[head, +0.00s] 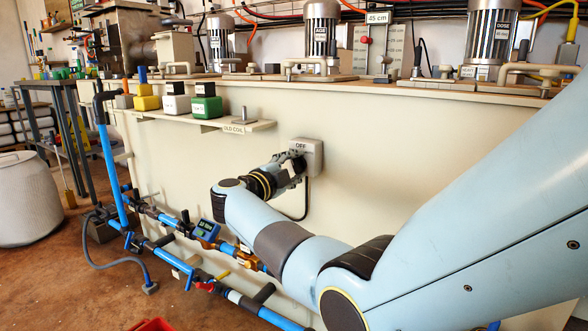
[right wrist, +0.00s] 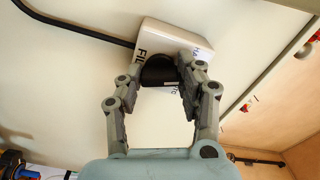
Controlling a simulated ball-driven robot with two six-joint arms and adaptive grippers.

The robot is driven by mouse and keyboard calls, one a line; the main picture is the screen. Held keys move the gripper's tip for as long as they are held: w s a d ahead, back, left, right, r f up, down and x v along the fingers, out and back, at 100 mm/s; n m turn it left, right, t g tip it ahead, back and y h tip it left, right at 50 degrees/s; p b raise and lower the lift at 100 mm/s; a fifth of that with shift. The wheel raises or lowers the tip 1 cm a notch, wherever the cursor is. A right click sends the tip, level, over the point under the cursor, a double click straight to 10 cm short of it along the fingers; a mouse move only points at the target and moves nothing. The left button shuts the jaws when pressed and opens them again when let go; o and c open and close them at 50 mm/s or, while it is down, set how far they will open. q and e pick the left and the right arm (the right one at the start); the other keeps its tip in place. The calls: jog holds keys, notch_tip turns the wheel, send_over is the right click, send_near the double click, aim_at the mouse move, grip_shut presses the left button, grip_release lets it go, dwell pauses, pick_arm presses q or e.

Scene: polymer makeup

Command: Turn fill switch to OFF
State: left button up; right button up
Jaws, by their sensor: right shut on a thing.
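The fill switch is a pale grey box (head: 307,148) on the cream tank wall, with "OFF" lettered near its top. In the right wrist view the box (right wrist: 175,36) shows partly hidden lettering starting "FIL" and "HA". Its dark round knob (right wrist: 157,70) sits between my fingertips. My right gripper (head: 297,166) reaches the box's front and is shut on the knob; it also shows in the right wrist view (right wrist: 160,78). The gripper hides most of the knob and lower box in the head view, so I cannot tell its pointer's position. My left gripper is out of view.
A black cable (head: 306,201) hangs below the box. A shelf (head: 234,126) with colored blocks juts out to the left. Blue pipes (head: 170,257) with valves and a meter (head: 206,230) run low along the tank. Motors (head: 321,30) stand on top.

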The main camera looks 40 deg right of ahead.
jog(key=m, duration=0.2)
jog(key=shift+f+m+b, duration=0.15)
jog(key=shift+m+b, duration=0.15)
jog(key=shift+m, duration=0.1)
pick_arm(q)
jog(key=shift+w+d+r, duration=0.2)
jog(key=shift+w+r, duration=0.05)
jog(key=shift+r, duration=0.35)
pick_arm(e)
jog(key=shift+m, duration=0.7)
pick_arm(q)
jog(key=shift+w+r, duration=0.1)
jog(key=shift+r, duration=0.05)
pick_arm(e)
jog(key=o, duration=1.2)
jog(key=shift+c, duration=0.2)
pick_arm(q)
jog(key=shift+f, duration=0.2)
pick_arm(e)
jog(key=v, duration=0.7)
jog(key=shift+s+a, duration=0.15)
jog(key=shift+a, duration=0.15)
